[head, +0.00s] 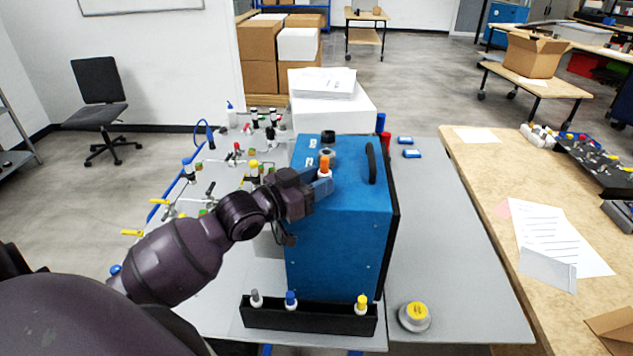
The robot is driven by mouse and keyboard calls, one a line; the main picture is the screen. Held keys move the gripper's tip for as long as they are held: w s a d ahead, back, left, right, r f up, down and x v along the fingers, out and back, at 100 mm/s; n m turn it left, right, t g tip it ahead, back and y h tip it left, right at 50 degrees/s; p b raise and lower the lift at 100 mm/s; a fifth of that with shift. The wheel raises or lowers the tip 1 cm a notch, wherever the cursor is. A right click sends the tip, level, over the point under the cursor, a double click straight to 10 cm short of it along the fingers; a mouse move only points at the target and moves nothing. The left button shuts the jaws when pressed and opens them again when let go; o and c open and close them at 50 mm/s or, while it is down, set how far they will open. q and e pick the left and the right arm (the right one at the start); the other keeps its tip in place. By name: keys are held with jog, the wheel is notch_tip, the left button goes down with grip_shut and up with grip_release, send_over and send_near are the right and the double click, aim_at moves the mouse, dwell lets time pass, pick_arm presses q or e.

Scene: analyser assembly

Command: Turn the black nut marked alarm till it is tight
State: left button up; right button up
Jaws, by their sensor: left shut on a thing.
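The blue analyser box (340,235) stands upright on the grey table, with a black handle on its top. Two dark round fittings, a black nut (328,137) at the back and another (327,153) just nearer, sit on the box top beside small white labels. The labels are too small to read, so I cannot tell which is marked alarm. An orange-capped sensor (325,164) with a white lower part stands nearer on the top. My left gripper (321,184) is shut at this sensor, its fingers partly hidden by the wrist. My right gripper is out of view.
A black rack (310,321) with grey, blue and yellow capped sensors stands in front of the box. A round yellow-topped device (415,316) lies right of it. Valves and fittings crowd the table's left side; the right side is mostly clear.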

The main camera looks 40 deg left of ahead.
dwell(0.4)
pick_arm(q)
jog(key=o, duration=0.9)
jog(key=shift+o, duration=0.2)
jog(key=b+v, duration=0.1)
jog(key=v, duration=0.9)
jog(key=shift+s+a+b, duration=0.2)
jog(key=shift+s+b, duration=0.15)
jog(key=shift+b, duration=0.05)
